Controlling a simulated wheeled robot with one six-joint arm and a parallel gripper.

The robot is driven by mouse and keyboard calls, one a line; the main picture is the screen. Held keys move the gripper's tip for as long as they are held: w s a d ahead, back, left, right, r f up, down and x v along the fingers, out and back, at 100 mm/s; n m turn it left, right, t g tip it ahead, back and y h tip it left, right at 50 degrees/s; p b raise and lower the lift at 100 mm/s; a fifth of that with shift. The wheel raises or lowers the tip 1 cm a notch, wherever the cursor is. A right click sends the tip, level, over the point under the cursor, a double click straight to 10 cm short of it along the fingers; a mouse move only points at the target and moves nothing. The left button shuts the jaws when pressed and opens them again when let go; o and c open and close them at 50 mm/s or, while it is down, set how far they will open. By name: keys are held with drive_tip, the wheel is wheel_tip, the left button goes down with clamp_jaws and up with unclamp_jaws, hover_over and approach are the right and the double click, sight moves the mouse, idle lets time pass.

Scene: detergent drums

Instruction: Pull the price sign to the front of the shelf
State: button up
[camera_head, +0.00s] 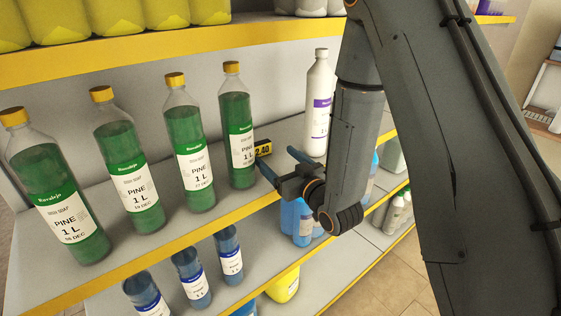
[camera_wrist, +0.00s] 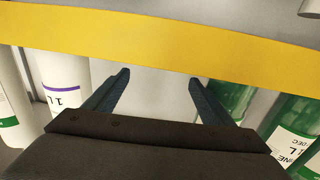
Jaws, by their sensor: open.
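The price sign (camera_head: 263,148) is a small dark tag with yellow figures reading about 2.40. In the head view it stands on the middle shelf, back from the front edge, just right of the rightmost green bottle (camera_head: 237,130). My gripper (camera_head: 279,162) is open and empty at the shelf's front, with its fingers pointing in toward the sign. One finger appears close in front of the sign; I cannot tell if they touch. In the wrist view my two fingers (camera_wrist: 159,80) are spread apart with nothing visible between them, and I cannot make out the sign.
Several green pine bottles (camera_head: 190,145) line the shelf to the left. A white bottle (camera_head: 318,103) with a purple-banded label stands behind my gripper to the right. The yellow shelf edge (camera_head: 170,248) runs below the bottles. Blue bottles (camera_head: 190,277) stand on the lower shelf.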

sight(262, 144)
drive_tip(key=p+x, duration=0.2)
drive_tip(key=x, duration=0.8)
drive_tip(key=shift+w+a+p, duration=0.2)
drive_tip(key=shift+w+p, duration=0.05)
drive_tip(key=shift+p, duration=0.1)
drive_tip(key=shift+c, duration=0.6)
drive_tip(key=c, duration=1.6)
drive_tip(key=shift+w+d+p+v, duration=0.15)
drive_tip(key=shift+d+p+v, duration=0.2)
drive_tip(key=shift+v, duration=1.75)
drive_tip(key=shift+w+d+p+v, duration=0.2)
drive_tip(key=shift+d+v, duration=0.1)
drive_tip(key=shift+v, duration=1.8)
drive_tip(key=shift+w+d+p+v, duration=0.15)
drive_tip(key=shift+d+p+v, duration=0.2)
drive_tip(key=shift+v, duration=1.75)
drive_tip(key=o, duration=1.7)
